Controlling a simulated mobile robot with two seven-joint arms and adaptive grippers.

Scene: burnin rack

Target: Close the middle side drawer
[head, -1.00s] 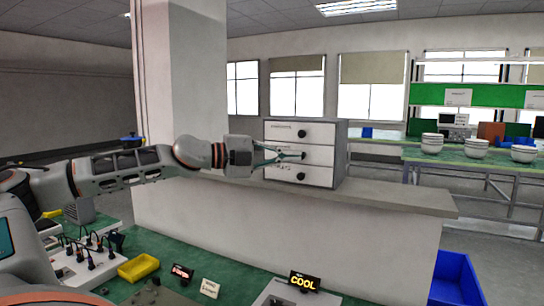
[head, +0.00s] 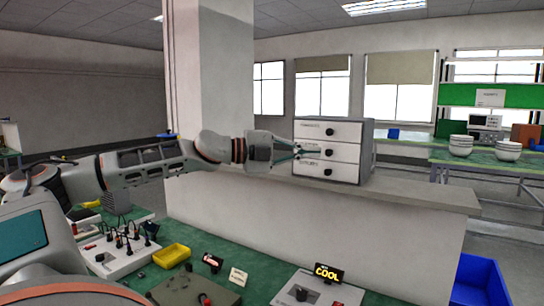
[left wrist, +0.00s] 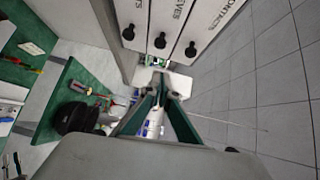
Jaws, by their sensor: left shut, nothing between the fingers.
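A white drawer unit with grey sides (head: 367,150) stands on a ledge. It has three stacked drawers with black knobs. The middle side drawer (head: 345,152) looks about flush with the top drawer (head: 345,132) and bottom drawer (head: 345,172). My left gripper (head: 318,151) is shut and empty, its tips in front of the middle drawer by its knob. I cannot tell whether they touch. In the left wrist view the three knobs form a straight row, the middle knob (left wrist: 160,40) between the others, beyond the fingertips (left wrist: 166,92). My right gripper is not in view.
The ledge (head: 440,196) is clear right of the unit. A square pillar (head: 210,80) rises behind my left arm. Below is a green bench with a yellow bin (head: 172,255) and a COOL display (head: 328,273). A blue bin (head: 478,280) stands lower right.

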